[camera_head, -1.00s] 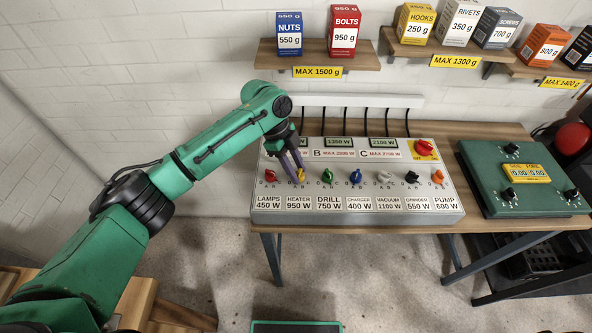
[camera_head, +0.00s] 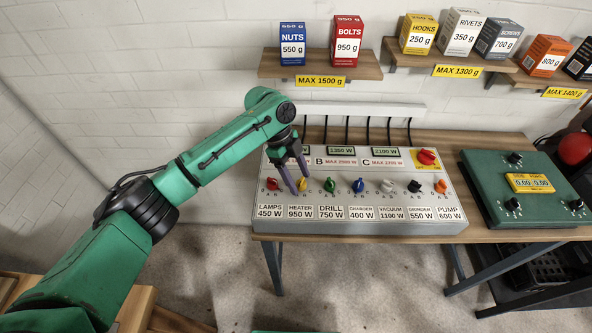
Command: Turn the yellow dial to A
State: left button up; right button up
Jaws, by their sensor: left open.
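The yellow dial (camera_head: 303,185) sits on the sloped grey control panel (camera_head: 262,221), above the label HEATER 950 W. It is partly hidden by my left gripper (camera_head: 302,183), which reaches down over it from above. The gripper is open, with its two dark purple fingers apart, one at each side of the dial. I cannot tell whether the fingers touch it. Small letters sit around the dial, but its pointing is too small and covered to read. My right gripper is not in view.
Close neighbours are the red dial (camera_head: 271,184) and the green dial (camera_head: 330,185). Further right are blue (camera_head: 358,185), white, black and orange dials. A red switch (camera_head: 426,157) is at the upper right. A green box (camera_head: 480,190) stands right of the panel. Shelves with boxes hang above.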

pick_arm(q)
jog(key=b+v, duration=0.3)
jog(key=v, duration=1.1)
jog(key=shift+a+r, duration=0.2)
